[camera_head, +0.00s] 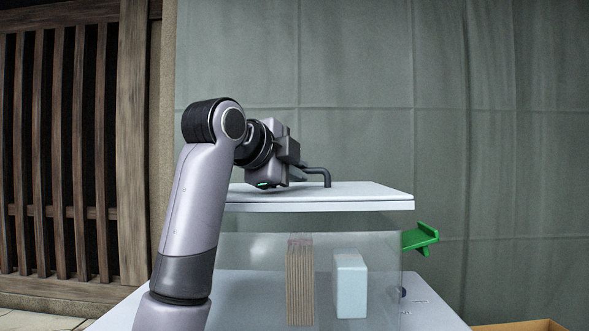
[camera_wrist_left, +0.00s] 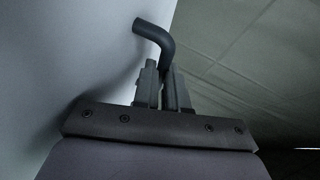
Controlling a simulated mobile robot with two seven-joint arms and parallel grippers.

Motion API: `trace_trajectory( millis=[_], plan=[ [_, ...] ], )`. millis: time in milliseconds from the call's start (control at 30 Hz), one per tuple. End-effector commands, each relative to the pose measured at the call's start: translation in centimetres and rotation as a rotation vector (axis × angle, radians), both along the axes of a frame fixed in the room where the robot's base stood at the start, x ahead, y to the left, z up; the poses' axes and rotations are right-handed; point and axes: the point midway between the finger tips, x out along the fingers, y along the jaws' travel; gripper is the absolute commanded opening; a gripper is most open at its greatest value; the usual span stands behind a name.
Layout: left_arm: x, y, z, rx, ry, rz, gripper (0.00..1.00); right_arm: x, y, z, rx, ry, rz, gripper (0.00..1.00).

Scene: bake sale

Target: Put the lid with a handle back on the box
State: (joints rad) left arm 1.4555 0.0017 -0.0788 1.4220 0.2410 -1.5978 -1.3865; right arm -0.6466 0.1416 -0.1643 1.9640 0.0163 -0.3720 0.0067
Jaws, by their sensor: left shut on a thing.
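The white lid (camera_head: 350,197) lies level at the top of the clear box (camera_head: 385,250). My left gripper (camera_head: 303,173) is shut on the lid's dark bent handle (camera_head: 326,176). In the left wrist view, the left gripper's fingers (camera_wrist_left: 166,88) close around the handle (camera_wrist_left: 154,33), beside the pale lid surface (camera_wrist_left: 70,50). My arm hides the left side of the box and lid. My right gripper is out of view.
Inside the box stand a brown ridged block (camera_head: 299,285) and a pale blue block (camera_head: 350,287). A green bracket-like piece (camera_head: 421,238) juts out at the box's right. The box stands on a white surface (camera_head: 430,315). A tan edge (camera_head: 520,326) shows at bottom right.

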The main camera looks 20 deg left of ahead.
Motion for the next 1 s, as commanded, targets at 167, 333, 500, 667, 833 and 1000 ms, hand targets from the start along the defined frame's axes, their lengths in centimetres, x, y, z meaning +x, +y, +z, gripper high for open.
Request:
trace_trajectory(
  millis=[167, 333, 500, 667, 833, 1000],
  plan=[
    [-0.02, 0.02, 0.13, 0.0, -0.002, 0.0, 0.0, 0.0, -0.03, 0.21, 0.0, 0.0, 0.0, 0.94],
    [-0.02, -0.01, 0.1, -0.001, -0.002, 0.001, 0.0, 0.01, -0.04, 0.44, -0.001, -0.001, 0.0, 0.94],
    [-0.02, -0.03, 0.06, -0.002, -0.002, 0.0, 0.0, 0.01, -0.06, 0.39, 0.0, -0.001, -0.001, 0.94],
    [-0.02, -0.03, 0.06, -0.001, -0.002, -0.001, 0.0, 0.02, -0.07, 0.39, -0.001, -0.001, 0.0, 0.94],
    [-0.01, 0.0, 0.12, 0.0, -0.002, 0.0, 0.0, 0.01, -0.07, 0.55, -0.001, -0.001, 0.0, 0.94],
    [0.0, 0.02, 0.11, 0.001, -0.001, 0.0, 0.0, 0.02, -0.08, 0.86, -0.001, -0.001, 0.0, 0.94]
  ],
)
